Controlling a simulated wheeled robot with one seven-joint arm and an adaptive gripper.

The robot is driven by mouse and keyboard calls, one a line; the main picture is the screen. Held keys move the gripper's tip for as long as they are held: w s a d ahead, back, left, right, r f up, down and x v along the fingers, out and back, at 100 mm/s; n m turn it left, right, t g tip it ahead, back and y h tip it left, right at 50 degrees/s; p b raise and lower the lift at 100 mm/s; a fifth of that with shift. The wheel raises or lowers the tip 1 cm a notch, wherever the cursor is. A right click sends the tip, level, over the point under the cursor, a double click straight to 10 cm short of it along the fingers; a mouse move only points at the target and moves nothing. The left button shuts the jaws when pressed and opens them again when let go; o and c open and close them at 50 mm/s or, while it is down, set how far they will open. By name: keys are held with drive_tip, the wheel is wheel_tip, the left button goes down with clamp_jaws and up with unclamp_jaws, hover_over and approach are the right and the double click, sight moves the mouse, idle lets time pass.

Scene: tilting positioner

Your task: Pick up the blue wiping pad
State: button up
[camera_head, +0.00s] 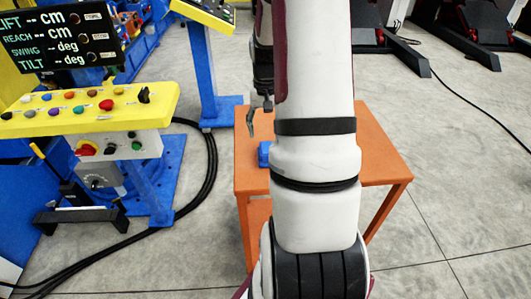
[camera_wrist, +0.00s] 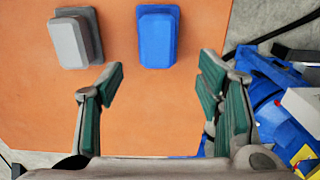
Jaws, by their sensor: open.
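The blue wiping pad (camera_wrist: 157,37) lies on the orange table (camera_wrist: 25,120) in the wrist view, ahead of my gripper (camera_wrist: 159,80) and roughly between the lines of its fingers. The gripper is open and empty, with green pads on both fingers. Its fingertips stop short of the pad and do not touch it in the picture. In the head view the blue pad (camera_head: 264,153) shows only in part at the table's left side, the rest hidden behind my arm. One finger of my gripper (camera_head: 251,118) shows above it.
A grey block (camera_wrist: 76,40) of similar shape lies left of the blue pad. A yellow control panel (camera_head: 150,98) on a blue stand is at the left, with a display board above it. Black cables (camera_head: 211,160) run over the floor between panel and table.

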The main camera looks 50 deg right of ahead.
sight(265, 146)
wheel_tip(265, 146, down, 3)
drive_tip(key=shift+s+a+f+p, duration=0.1)
drive_tip(key=shift+s+f+p, duration=0.1)
drive_tip(key=shift+f, duration=1.15)
drive_tip(key=shift+s+a+f+p, duration=0.1)
drive_tip(key=shift+s+f+p, duration=0.1)
drive_tip(key=shift+f, duration=1.1)
drive_tip(key=c, duration=1.2)
